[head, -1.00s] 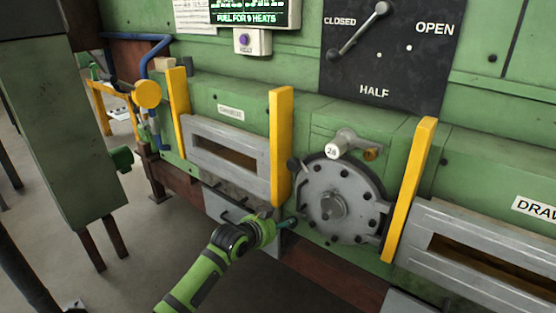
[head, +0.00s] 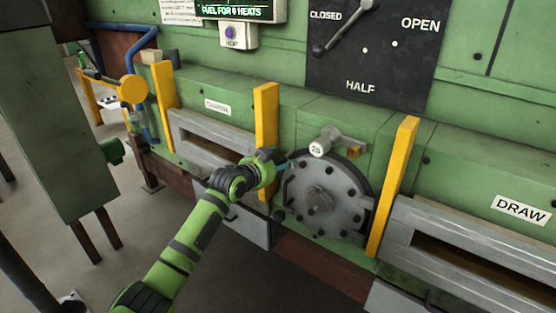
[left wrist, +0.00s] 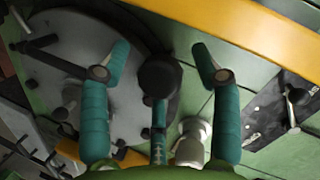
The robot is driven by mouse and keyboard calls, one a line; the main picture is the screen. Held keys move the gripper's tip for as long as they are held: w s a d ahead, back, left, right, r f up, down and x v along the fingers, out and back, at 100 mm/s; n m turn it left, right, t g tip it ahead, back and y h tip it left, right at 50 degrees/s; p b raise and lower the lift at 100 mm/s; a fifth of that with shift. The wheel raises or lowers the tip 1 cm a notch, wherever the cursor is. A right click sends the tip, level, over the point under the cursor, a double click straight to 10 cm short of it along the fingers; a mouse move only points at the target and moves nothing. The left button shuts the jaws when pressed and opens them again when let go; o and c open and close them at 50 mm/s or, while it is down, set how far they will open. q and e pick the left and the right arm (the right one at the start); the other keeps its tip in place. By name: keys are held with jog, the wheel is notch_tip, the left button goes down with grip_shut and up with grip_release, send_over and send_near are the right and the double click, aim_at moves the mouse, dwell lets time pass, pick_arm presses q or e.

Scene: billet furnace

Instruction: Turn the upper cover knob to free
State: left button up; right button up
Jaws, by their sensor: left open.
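The round grey bolted cover (head: 335,190) sits on the green furnace front, between two yellow posts. In the left wrist view a round black knob (left wrist: 159,75) on a stem stands at the edge of the grey cover (left wrist: 95,70). My left gripper (left wrist: 162,62) is open, with one teal finger on each side of this knob; I cannot tell whether either touches it. In the head view my left gripper (head: 285,160) is at the cover's upper left edge and hides the upper knob there. A lower dark knob (head: 278,215) shows at the cover's lower left. My right gripper is not in view.
Yellow posts (head: 265,135) and (head: 394,185) stand out on both sides of the cover. A lever plate (head: 370,60) is above right, and the DRAW opening (head: 470,255) is at lower right.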

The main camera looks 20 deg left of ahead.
pick_arm(q)
jog(key=shift+w, duration=0.15)
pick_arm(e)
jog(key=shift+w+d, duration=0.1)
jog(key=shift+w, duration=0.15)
pick_arm(q)
jog(key=c, duration=1.1)
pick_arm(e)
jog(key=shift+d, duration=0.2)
